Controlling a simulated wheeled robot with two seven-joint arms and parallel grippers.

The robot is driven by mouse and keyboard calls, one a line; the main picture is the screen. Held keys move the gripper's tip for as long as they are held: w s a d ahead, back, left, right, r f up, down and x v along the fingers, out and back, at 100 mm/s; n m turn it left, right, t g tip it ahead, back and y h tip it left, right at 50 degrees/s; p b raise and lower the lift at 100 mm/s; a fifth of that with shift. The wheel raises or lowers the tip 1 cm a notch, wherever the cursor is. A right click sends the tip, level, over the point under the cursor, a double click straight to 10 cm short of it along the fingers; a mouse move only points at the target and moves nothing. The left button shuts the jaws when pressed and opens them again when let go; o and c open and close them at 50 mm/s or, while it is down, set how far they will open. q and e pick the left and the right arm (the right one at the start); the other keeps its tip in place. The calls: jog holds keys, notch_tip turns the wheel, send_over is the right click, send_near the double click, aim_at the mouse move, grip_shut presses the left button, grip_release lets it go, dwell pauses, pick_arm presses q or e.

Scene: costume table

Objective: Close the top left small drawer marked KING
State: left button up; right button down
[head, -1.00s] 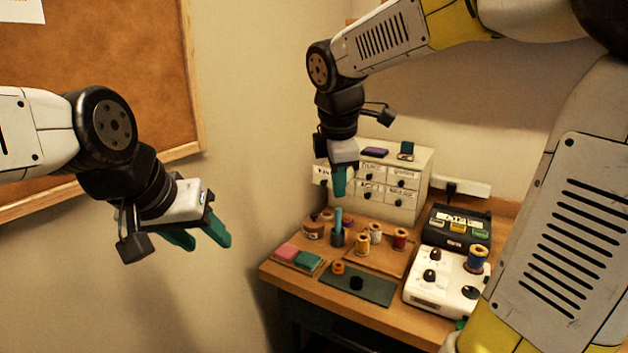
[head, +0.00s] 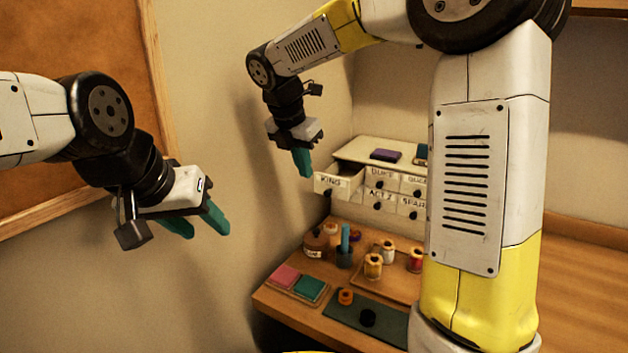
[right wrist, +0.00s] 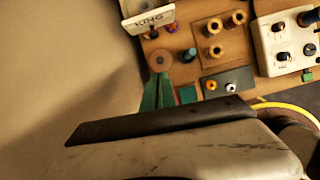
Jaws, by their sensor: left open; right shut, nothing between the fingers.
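The small drawer marked KING (head: 337,184) is at the top left of the white drawer cabinet (head: 376,151) in the head view. It is pulled out past the other drawer fronts. Its labelled front (right wrist: 150,21) also shows at the top of the right wrist view. My right gripper (head: 304,163) is shut and empty, fingers pointing down. In the head view its tips appear just left of and slightly above the KING drawer's front; I cannot tell whether they touch, though the right wrist view suggests a gap. My left gripper (head: 203,228) is open and empty, far left of the table.
Spools (head: 373,266), a blue stick in a dark cup (head: 344,252) and pink and green pads (head: 296,282) stand below the drawers. A purple item (head: 386,155) lies on the cabinet top. My right arm hides the table's right part. A wall bounds the left.

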jog(key=w+d+f, duration=0.4)
jog(key=w+f, duration=0.2)
jog(key=f, duration=0.3)
jog(key=shift+w+d+f, duration=0.15)
jog(key=shift+d+f, duration=0.05)
jog(key=shift+d, duration=0.1)
jog(key=w+d, duration=0.2)
jog(key=w, duration=0.1)
jog(key=w+d, duration=0.2)
jog(key=w, duration=0.1)
jog(key=w+d, duration=0.2)
jog(key=w, duration=0.2)
jog(key=shift+d, duration=0.4)
jog(key=shift+w+d+r, duration=0.1)
jog(key=shift+w+d, duration=0.1)
jog(key=shift+w, duration=0.05)
